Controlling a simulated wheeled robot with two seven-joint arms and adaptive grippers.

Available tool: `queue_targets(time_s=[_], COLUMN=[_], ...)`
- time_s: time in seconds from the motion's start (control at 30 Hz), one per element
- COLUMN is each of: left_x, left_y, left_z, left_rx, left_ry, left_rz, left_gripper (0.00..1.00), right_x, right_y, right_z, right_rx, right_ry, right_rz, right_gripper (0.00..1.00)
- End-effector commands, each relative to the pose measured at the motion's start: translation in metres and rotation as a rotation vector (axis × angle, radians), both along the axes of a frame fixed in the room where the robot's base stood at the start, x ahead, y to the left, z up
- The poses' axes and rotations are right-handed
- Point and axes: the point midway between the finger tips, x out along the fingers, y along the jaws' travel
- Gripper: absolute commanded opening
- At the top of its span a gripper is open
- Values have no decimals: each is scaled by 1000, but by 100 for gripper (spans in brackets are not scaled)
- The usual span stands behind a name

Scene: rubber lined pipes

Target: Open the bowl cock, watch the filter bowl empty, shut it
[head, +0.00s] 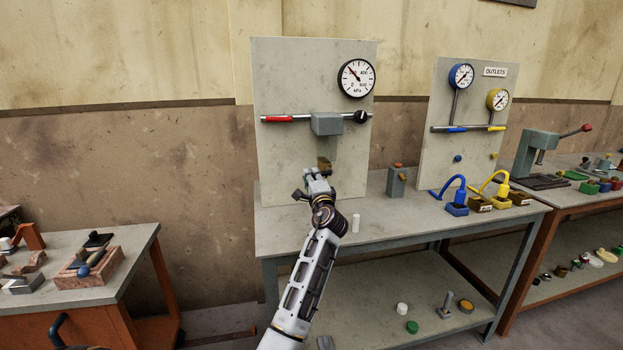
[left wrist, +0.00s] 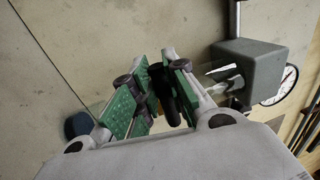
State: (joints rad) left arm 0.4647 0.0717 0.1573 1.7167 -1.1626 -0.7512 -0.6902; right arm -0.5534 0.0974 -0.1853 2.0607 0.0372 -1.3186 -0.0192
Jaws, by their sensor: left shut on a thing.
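The grey filter block (head: 327,123) sits on the pipe across the left panel. The see-through filter bowl (head: 328,147) hangs under it, with something brownish (head: 324,162) low down. My left gripper (head: 318,178) is right below the bowl and covers what lies under it. In the left wrist view the green-padded fingers of the left gripper (left wrist: 152,98) are closed around a dark, rounded piece (left wrist: 165,92), which seems to be the bowl cock. The grey block (left wrist: 250,68) is to their right. Whether the cock is open cannot be told. My right gripper is out of view.
A round gauge (head: 356,78) is on the panel above the pipe, whose red sleeve (head: 277,119) is at left. A white cylinder (head: 355,223) and a grey box (head: 397,182) stand on the bench. Blue (head: 452,188) and yellow hoses lie further right. The bench's left front is clear.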

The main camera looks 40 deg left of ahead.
Motion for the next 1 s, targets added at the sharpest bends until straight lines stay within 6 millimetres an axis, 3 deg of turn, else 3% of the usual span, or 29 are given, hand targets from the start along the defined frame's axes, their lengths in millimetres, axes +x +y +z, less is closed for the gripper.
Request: queue_targets(time_s=[0.07, 0.1, 0.27, 0.73, 1.0], left_x=[0, 0, 0, -2, -15], left_y=[0, 0, 0, -3, -20], left_z=[-4, -5, -4, -2, -7], left_rx=[-6, -6, -5, -2, -3], left_ry=[5, 5, 4, 1, 1], left_rz=[2, 2, 1, 0, -2], left_gripper=[0, 18, 37, 37, 37], right_x=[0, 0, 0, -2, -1], right_y=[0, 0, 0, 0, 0], right_z=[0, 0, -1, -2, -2], right_rx=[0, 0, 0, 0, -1], right_ry=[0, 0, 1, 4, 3], right_rz=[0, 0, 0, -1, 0], right_gripper=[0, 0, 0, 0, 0])
